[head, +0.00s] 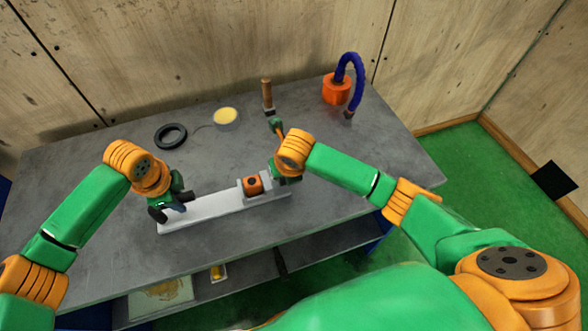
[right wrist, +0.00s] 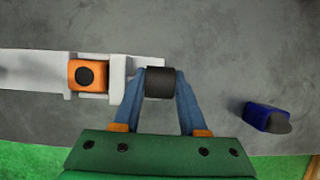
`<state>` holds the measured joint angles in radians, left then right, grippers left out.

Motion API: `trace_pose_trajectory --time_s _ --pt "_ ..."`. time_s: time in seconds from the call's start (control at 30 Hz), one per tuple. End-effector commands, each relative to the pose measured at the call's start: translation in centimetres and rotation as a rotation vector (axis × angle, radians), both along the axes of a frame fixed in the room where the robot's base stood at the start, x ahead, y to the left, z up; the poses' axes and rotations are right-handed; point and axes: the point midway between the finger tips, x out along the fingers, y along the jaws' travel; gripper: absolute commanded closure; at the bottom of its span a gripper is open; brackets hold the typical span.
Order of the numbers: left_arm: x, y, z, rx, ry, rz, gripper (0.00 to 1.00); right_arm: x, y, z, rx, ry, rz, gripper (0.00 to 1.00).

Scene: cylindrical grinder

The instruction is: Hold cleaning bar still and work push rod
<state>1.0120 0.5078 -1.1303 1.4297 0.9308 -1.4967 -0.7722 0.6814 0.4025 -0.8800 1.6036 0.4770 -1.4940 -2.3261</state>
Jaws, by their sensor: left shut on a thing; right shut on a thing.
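The cleaning bar is a long white bar (head: 215,207) lying on the grey table, with an orange block (head: 253,185) in a white holder near its right end. The block, with a dark round spot, also shows in the right wrist view (right wrist: 88,75). My left gripper (head: 172,207) is shut at the bar's left end; its exact grip is partly hidden. My right gripper (right wrist: 160,75) is shut on a black cylinder (right wrist: 160,84), which looks like the push rod's end, just right of the holder. In the head view my right wrist hides this grip.
On the table (head: 100,190) stand a black ring (head: 171,136), a yellow-topped round tin (head: 226,118), a wooden-handled tool (head: 267,95) and an orange pot with a blue hose (head: 336,90). A blue piece (right wrist: 265,117) lies right of my right gripper. The table's left side is clear.

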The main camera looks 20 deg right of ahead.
Motion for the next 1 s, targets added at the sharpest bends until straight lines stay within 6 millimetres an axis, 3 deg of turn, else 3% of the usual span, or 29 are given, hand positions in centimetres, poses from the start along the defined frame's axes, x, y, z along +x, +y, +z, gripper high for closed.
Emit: trace_pose_trajectory --time_s 0.27,0.3,0.4,0.83,1.0 --pt "0.0 -0.2 0.0 -0.005 0.0 -0.004 1.0 0.0 0.9 0.1 0.006 -0.003 0.007 1.0" --pt "0.0 -0.3 0.0 -0.006 0.0 -0.005 1.0 0.0 0.9 0.1 0.007 -0.003 0.007 0.53" --pt "0.0 -0.3 0.0 -0.007 0.0 -0.005 1.0 0.0 0.9 0.1 0.006 -0.002 0.006 0.28" --pt "0.0 -0.3 0.0 -0.008 -0.001 -0.007 1.0 0.0 0.6 0.0 0.007 -0.001 0.005 0.28" --pt "0.0 -0.3 0.0 -0.007 -0.001 -0.005 1.0 -0.1 -2.6 -0.1 0.003 0.001 -0.001 0.28"
